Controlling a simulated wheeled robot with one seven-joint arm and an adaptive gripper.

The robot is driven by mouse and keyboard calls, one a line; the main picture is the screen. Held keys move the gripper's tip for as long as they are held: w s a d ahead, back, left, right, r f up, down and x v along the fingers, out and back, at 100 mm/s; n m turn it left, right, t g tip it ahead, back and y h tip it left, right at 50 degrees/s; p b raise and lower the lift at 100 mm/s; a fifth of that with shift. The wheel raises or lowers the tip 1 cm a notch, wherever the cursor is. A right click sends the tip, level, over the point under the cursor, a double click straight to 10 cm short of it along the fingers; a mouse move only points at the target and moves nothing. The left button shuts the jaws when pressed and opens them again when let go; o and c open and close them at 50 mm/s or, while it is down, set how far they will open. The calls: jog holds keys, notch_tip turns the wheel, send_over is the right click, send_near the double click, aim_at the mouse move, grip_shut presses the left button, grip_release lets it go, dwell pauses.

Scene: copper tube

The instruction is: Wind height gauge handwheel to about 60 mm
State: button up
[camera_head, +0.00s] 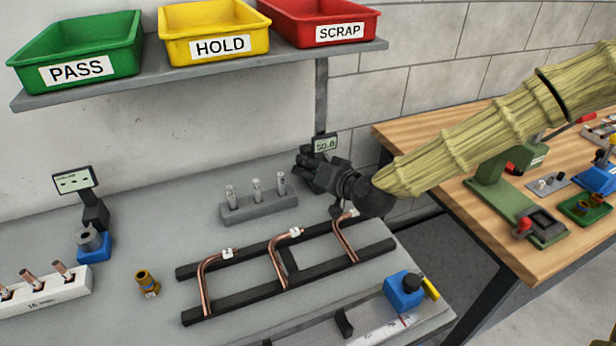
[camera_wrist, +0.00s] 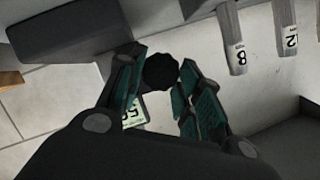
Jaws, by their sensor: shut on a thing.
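The height gauge's small display (camera_head: 325,144) stands at the back edge of the grey bench; its reading looks like 50-something, with the last digit unclear. Part of this display also shows in the wrist view (camera_wrist: 132,112), with "50" visible. The handwheel is a dark, scalloped round knob (camera_wrist: 161,70) between my fingertips in the wrist view. My gripper (camera_head: 303,171) is at the gauge, its teal-padded fingers (camera_wrist: 166,84) closed around the knob from both sides. In the head view my gripper hides the handwheel and most of the gauge's lower part.
A grey block with several labelled pins (camera_head: 259,208) stands left of my gripper. Bent copper tubes lie on a black rack (camera_head: 186,271) in front. A shelf (camera_head: 215,68) with green, yellow and red bins hangs above. A wooden table (camera_head: 440,140) stands to the right.

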jog(key=m+b, duration=0.1)
jog(key=b, duration=0.1)
jog(key=m+y+b, duration=0.1)
jog(key=b, duration=0.1)
jog(key=f+m+y+b, duration=0.1)
jog(key=m+b, duration=0.1)
jog(key=shift+w+d, duration=0.15)
jog(key=shift+d, duration=0.15)
jog(key=m+b, duration=0.1)
jog(key=b, duration=0.2)
jog(key=shift+r+m+t+y, duration=0.1)
jog(key=shift+m+t+y, duration=0.2)
jog(key=shift+y, duration=0.1)
jog(key=shift+r+b, duration=0.15)
jog(key=shift+b, duration=0.15)
jog(key=o, duration=0.8)
jog(key=shift+c, duration=0.2)
jog(key=v, duration=1.2)
jog(key=shift+d, duration=0.1)
